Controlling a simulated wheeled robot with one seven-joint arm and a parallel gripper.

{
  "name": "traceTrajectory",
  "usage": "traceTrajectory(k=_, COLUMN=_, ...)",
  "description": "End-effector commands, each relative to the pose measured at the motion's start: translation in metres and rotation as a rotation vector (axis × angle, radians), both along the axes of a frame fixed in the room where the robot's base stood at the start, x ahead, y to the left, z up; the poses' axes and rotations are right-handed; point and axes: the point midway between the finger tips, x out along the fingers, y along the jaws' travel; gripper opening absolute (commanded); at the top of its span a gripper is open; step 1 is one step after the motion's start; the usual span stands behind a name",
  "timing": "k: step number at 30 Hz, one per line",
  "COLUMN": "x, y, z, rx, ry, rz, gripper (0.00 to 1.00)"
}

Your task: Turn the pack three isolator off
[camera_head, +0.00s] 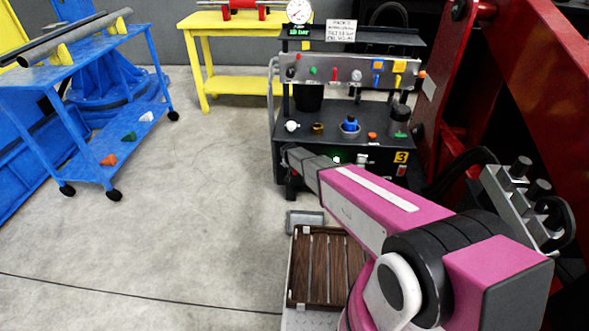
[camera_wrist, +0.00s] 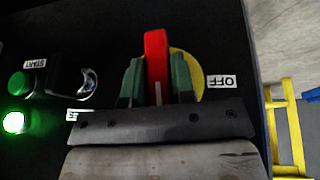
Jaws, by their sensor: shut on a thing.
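The isolator's red handle (camera_wrist: 157,55) stands on a yellow disc (camera_wrist: 188,68) on a black panel in the wrist view. The handle is upright in the picture, and a label reading OFF (camera_wrist: 221,82) is upside down to its right. My gripper (camera_wrist: 157,80) has its two green fingers shut on the handle, one on each side. In the head view, the black pack (camera_head: 340,185) carries a yellow number 3 plate (camera_head: 401,157) on its front. My arm reaches its left front there and hides the isolator and fingers.
A lit green lamp (camera_wrist: 14,122), a green button (camera_wrist: 18,83) and a START label (camera_wrist: 35,63) lie left of the handle. A blue cart (camera_head: 100,120) and a yellow table (camera_head: 240,85) stand beyond clear floor. A red steel frame (camera_head: 520,90) rises at right.

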Motion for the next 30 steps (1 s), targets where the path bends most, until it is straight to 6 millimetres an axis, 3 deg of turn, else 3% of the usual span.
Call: traceTrajectory(k=30, x=0.0015, y=0.0085, z=-0.0057, rx=-0.93, ry=-0.001, rz=-0.001, gripper=0.0)
